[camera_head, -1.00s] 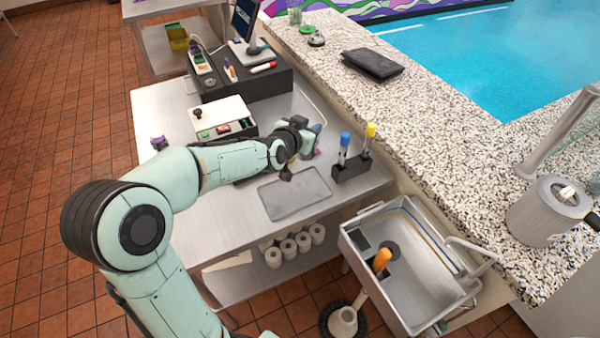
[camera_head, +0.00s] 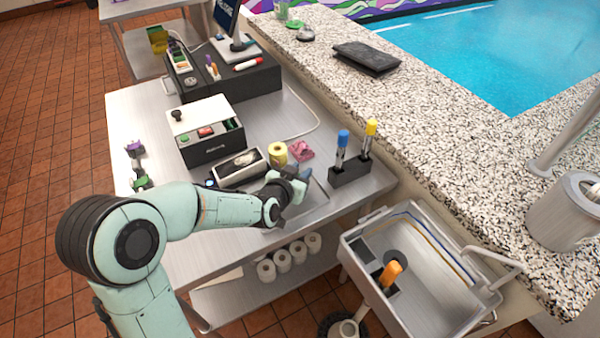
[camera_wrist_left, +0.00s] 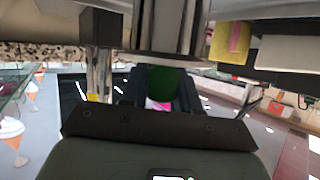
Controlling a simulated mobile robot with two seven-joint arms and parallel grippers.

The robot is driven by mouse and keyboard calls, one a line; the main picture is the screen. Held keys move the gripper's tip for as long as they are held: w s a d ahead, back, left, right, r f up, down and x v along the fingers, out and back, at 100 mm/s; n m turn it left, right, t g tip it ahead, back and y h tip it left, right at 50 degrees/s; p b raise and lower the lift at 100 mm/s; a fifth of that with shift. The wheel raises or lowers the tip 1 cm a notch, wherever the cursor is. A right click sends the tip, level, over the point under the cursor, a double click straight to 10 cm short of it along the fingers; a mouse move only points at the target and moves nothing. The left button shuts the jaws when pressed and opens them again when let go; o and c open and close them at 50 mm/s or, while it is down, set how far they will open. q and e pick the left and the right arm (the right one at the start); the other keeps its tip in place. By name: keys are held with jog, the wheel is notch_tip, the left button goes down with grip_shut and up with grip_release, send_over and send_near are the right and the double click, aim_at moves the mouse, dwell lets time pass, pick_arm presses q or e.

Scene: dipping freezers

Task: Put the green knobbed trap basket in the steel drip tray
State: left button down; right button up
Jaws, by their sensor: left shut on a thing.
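My left gripper (camera_head: 293,188) is shut, low over the steel drip tray (camera_head: 315,198) on the steel table. In the left wrist view a round dark green knob (camera_wrist_left: 164,86) sits between the fingers; I take it as the knob of the green knobbed trap basket. The basket's body is hidden, so I cannot tell whether it touches the tray. My gripper and forearm cover much of the tray in the head view. My right gripper is not in view.
A black holder (camera_head: 350,170) with blue- and yellow-capped tubes stands right of the tray. A steel sink cart (camera_head: 430,270) stands front right.

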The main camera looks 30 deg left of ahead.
pick_arm(q)
jog(key=shift+d+r, duration=0.1)
jog(key=shift+r, duration=0.05)
jog(key=shift+f, duration=0.25)
jog(key=c, duration=0.8)
grip_release()
jog(key=shift+r, duration=0.1)
jog(key=shift+r, duration=0.1)
jog(key=shift+s+r, duration=0.1)
jog(key=shift+r, duration=0.1)
jog(key=b+v, duration=0.1)
jog(key=v, duration=1)
jog(key=shift+s+d, duration=0.1)
jog(key=shift+s, duration=0.35)
jog(key=shift+f, duration=0.1)
